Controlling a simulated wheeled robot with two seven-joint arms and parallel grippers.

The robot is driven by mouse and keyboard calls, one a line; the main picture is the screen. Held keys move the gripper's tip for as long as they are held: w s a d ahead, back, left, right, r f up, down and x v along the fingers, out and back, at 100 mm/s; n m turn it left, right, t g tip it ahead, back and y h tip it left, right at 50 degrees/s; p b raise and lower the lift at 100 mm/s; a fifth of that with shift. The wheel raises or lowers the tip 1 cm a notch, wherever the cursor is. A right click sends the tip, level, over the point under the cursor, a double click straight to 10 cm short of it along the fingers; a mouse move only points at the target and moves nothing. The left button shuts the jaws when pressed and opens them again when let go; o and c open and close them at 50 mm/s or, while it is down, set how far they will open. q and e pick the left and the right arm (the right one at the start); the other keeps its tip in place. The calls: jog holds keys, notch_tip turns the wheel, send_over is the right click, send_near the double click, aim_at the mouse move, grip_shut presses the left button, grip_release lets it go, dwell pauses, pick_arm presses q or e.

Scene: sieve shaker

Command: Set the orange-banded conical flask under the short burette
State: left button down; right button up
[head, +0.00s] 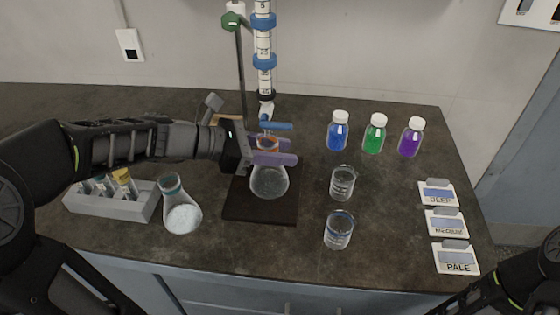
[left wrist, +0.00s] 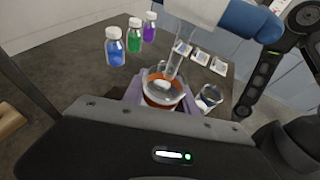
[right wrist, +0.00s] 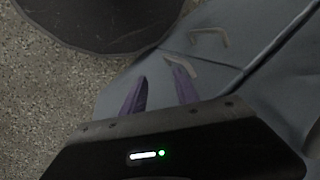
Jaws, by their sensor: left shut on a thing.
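The orange-banded conical flask (head: 269,183) is upright, low over or on the dark stand base (head: 235,205); I cannot tell which. My left gripper (head: 272,151) is shut on its neck at the orange band. The flask's open mouth shows in the left wrist view (left wrist: 162,88). One burette (head: 264,48) stands above it on a stand rod (head: 241,70), with blue rings and a blue stopcock (head: 277,125). The burette's tip is at the flask's mouth; its exact depth is unclear. My right gripper (right wrist: 160,88) is open and empty, away from the bench top.
A second flask (head: 182,213) with a teal band stands left of the base, beside a grey rack (head: 110,205) of vials. Two beakers (head: 342,184) (head: 338,231) stand to the right. Blue, green and purple bottles (head: 375,135) are behind; label cards (head: 445,223) lie far right.

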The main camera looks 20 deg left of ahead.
pick_arm(q)
jog(key=shift+f, duration=1.75)
jog(key=shift+f, duration=0.15)
jog(key=c, duration=1)
grip_release()
jog(key=shift+b, duration=0.3)
jog(key=shift+o, duration=0.2)
